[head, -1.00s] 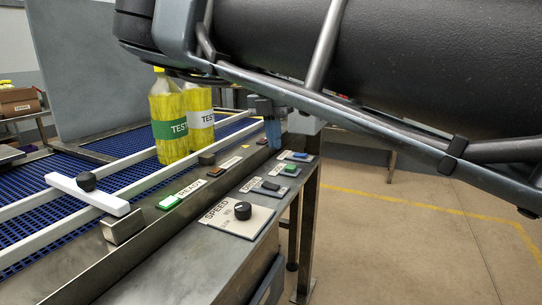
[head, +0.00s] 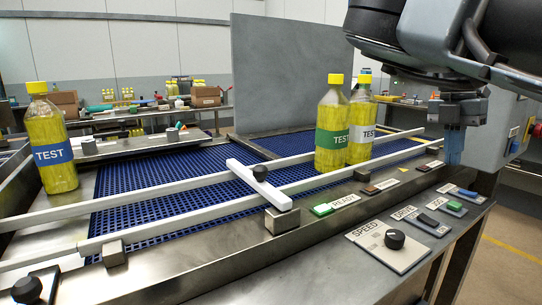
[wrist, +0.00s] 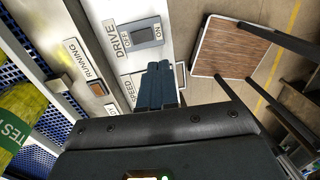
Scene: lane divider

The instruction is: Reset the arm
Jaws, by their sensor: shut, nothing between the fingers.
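My gripper (head: 453,143) hangs fingers-down at the right of the head view, beside the far end of the control panel. Its blue-grey fingers are together and empty. In the wrist view the gripper (wrist: 157,88) shows closed fingers over the panel edge, near the DRIVE and SPEED labels. The white divider bar (head: 277,192) with a black knob (head: 260,172) lies across the white lane rails, apart from my gripper. A green-label bottle (head: 331,138) and a white-label bottle (head: 361,137) stand upright between the divider bar and my gripper.
A blue-label bottle (head: 51,154) stands at the left of the blue mesh belt (head: 150,185). A SPEED dial (head: 394,239) and several buttons line the front panel. A grey upright panel (head: 288,90) stands behind. A brown-topped table (wrist: 232,50) shows in the wrist view.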

